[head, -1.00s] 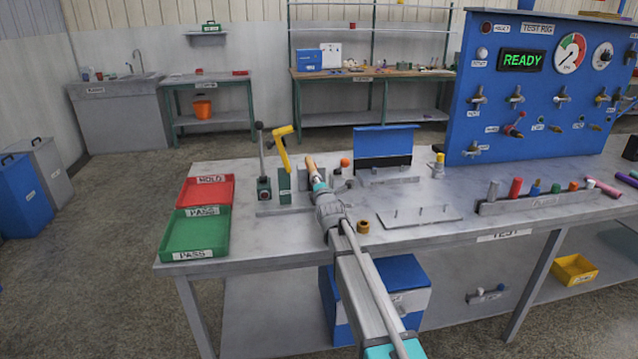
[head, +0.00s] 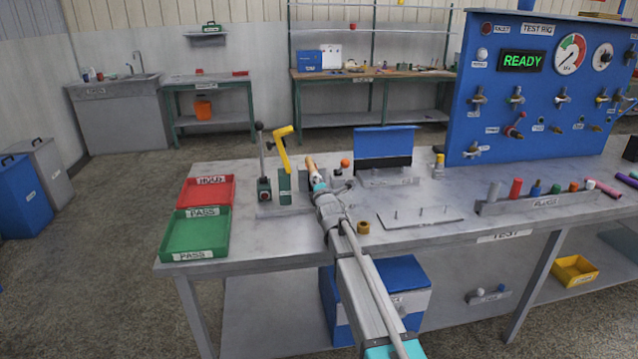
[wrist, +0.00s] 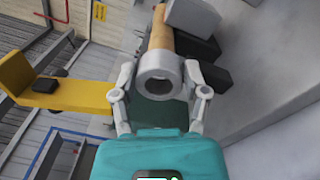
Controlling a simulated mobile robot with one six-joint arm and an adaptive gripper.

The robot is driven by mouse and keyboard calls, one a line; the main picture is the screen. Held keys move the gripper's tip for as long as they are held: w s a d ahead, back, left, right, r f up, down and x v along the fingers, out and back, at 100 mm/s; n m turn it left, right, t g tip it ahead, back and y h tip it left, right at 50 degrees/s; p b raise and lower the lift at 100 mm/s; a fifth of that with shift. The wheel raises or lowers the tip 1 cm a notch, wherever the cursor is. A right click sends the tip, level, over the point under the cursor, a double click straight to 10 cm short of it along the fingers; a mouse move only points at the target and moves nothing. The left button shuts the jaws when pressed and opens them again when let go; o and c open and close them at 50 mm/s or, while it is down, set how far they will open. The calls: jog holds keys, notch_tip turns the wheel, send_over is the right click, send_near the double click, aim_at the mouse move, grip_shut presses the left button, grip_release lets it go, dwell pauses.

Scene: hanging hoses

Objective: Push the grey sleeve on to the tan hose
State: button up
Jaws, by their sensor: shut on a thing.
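The grey sleeve (wrist: 160,76) is a short, thick-walled tube, its open end facing the wrist camera. My gripper (wrist: 161,82) is shut on it, one finger on each side. The tan hose (wrist: 160,34) is in line behind the sleeve and meets its far end; how far it reaches inside is hidden. In the head view the tan hose (head: 310,162) stands just beyond my gripper (head: 317,181), over the bench. The sleeve is small and mostly hidden by my gripper there.
A yellow-handled lever (head: 283,148) and a black-knobbed lever (head: 262,160) stand left of the hose. A grey block (wrist: 193,17) and a dark block (wrist: 198,45) are close beside it. Red (head: 228,199) and green trays (head: 225,235) lie at the bench's left.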

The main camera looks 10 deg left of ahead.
jog(key=shift+w+a+r, duration=0.15)
jog(key=shift+w+a, duration=0.05)
jog(key=shift+w, duration=0.35)
dwell(0.8)
jog(key=shift+c, duration=0.8)
